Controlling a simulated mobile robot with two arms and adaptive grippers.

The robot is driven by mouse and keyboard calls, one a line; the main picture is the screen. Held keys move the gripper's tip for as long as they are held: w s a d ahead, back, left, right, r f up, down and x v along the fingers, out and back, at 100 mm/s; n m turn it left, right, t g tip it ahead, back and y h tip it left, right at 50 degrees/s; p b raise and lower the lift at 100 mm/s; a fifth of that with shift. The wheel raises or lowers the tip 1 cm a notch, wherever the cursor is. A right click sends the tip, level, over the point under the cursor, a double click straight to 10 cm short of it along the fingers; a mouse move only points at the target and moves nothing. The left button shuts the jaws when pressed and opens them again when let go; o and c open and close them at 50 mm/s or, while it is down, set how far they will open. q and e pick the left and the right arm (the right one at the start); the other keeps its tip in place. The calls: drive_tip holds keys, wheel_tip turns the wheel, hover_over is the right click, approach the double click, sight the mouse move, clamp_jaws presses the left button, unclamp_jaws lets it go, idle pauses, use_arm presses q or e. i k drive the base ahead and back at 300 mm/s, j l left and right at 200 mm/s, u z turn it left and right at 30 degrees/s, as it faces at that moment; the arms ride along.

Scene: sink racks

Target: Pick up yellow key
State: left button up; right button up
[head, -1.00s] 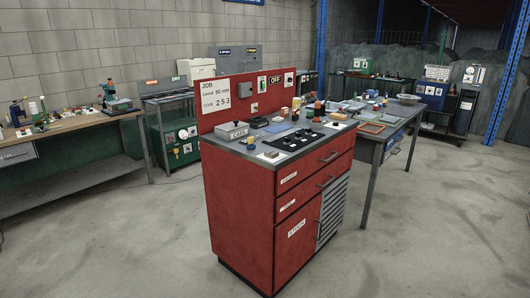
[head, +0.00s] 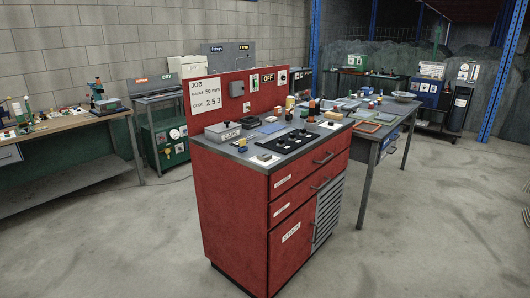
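A red cabinet (head: 235,210) with a dark grey top stands in the middle of the head view. A small yellow and blue item (head: 242,144) is on the front left part of its top; it is too small to tell whether it is the yellow key. A black panel (head: 293,140) with several dark round parts lies on the top to its right. No other thing that I can clearly make out as a yellow key shows.
A red back panel (head: 235,97) rises behind the cabinet top. A grey table (head: 387,140) with trays stands behind it at right. A wooden workbench (head: 65,122) is at left.

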sight(243, 141)
drive_tip(key=i+l, duration=0.15)
drive_tip(key=i, duration=0.4)
drive_tip(key=i+l, duration=0.1)
drive_tip(key=i, duration=0.5)
drive_tip(key=i+l, duration=0.15)
drive_tip(key=i, duration=0.4)
